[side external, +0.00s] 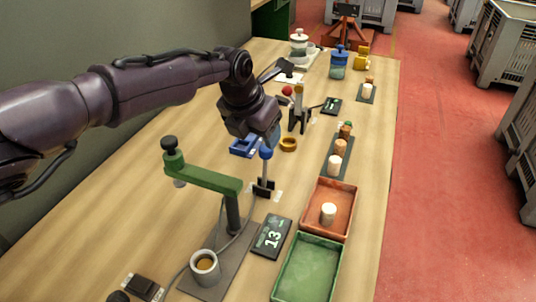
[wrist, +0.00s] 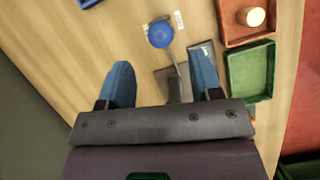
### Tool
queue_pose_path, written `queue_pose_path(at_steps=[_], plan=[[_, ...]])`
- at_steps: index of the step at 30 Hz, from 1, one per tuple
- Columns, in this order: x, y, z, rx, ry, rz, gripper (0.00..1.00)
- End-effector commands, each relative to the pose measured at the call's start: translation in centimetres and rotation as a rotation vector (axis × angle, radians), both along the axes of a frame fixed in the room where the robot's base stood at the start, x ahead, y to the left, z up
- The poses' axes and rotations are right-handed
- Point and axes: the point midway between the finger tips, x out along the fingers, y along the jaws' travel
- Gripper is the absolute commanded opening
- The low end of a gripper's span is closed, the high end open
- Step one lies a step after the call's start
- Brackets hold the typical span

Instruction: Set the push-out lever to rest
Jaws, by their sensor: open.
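A lever with a blue ball knob (side external: 266,153) stands on a small black base (side external: 263,189) on the table, its thin rod roughly upright. I cannot tell from its look alone that it is the push-out lever. The blue knob (wrist: 160,34) also shows in the wrist view, ahead of my fingertips, with small white labels beside it. In the wrist view my gripper (wrist: 163,78) is open, with nothing held between the fingers.
A green-armed press (side external: 205,176) with a grey cup (side external: 205,268) stands in front. A display reading 13 (side external: 271,237), a red tray (side external: 346,196) with a cork, and a green tray (side external: 310,268) lie right. A red-knobbed device (side external: 298,117) and a blue tray (side external: 244,148) are behind.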

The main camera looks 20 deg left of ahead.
Motion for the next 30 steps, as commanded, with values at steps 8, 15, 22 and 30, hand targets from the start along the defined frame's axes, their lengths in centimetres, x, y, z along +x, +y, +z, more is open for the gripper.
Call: queue_pose_path(at_steps=[8,15,22,30], plan=[[2.3,-0.3,-5.8,0.001,0.001,-0.002,0.59],[3.4,-0.6,-8.2,-0.001,-0.001,-0.001,0.59],[3.6,-0.7,-8.9,-0.002,-0.001,-0.001,0.59],[3.6,-0.7,-8.9,-0.002,-0.001,0.000,0.52]])
